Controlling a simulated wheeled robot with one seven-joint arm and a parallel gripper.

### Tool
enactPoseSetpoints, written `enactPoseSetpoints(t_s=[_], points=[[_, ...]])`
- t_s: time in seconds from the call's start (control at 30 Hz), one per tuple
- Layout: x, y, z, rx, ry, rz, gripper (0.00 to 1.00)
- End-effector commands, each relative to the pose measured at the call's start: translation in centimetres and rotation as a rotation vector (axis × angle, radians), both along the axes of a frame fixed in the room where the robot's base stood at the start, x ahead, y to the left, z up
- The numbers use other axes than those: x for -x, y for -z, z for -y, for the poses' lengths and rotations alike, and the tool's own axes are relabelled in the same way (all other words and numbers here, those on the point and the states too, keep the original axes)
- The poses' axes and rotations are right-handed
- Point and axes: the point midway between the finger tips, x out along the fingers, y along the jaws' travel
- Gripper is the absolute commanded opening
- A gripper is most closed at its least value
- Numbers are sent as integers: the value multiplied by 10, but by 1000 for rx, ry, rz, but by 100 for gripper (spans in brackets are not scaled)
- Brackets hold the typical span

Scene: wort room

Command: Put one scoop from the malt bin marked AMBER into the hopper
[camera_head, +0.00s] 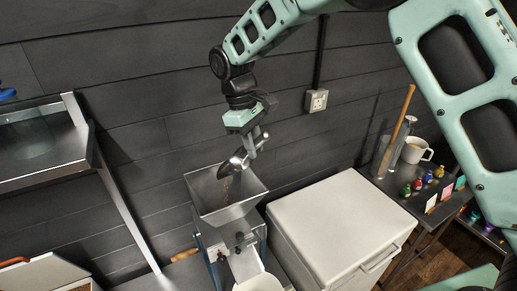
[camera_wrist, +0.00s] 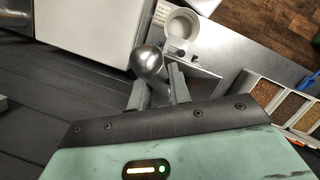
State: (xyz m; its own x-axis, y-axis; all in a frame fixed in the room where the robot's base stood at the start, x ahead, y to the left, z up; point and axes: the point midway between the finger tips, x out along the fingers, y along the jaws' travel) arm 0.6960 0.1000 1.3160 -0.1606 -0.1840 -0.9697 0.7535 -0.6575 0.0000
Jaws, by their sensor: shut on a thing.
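My gripper (camera_head: 258,142) is shut on the handle of a shiny metal scoop (camera_head: 236,163). The scoop is tilted down to the left over the open square metal hopper (camera_head: 255,184) of the mill. Small brown grains (camera_head: 227,187) show below the scoop's lip, inside the hopper mouth. In the wrist view the fingers (camera_wrist: 158,90) hold the scoop (camera_wrist: 148,61), whose rounded back faces the camera, so its inside is hidden. Grain-filled bins (camera_wrist: 265,91) show at the right of the wrist view; no AMBER marking is readable.
A white bucket (camera_head: 258,283) stands below the mill. A large white chest (camera_head: 335,225) is right of it. A side table (camera_head: 385,187) holds a white mug (camera_head: 415,150) and small colored bottles. A metal shelf (camera_head: 45,165) is at left. Dark plank wall stands close behind my gripper.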

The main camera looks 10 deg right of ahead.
Motion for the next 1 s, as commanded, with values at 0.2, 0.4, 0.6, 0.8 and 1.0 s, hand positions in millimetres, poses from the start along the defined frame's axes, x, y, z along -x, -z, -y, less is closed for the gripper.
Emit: enactPoseSetpoints(t_s=[0.2, 0.4, 0.6, 0.8, 1.0], points=[[-9, -6, -11, 62, -1, -54, 0], [-16, -11, -19, 114, -2, -99, 0], [-20, -15, -23, 145, -1, -127, 0], [-21, -16, -24, 154, 0, -134, 0], [-21, -16, -24, 154, 0, -134, 0]])
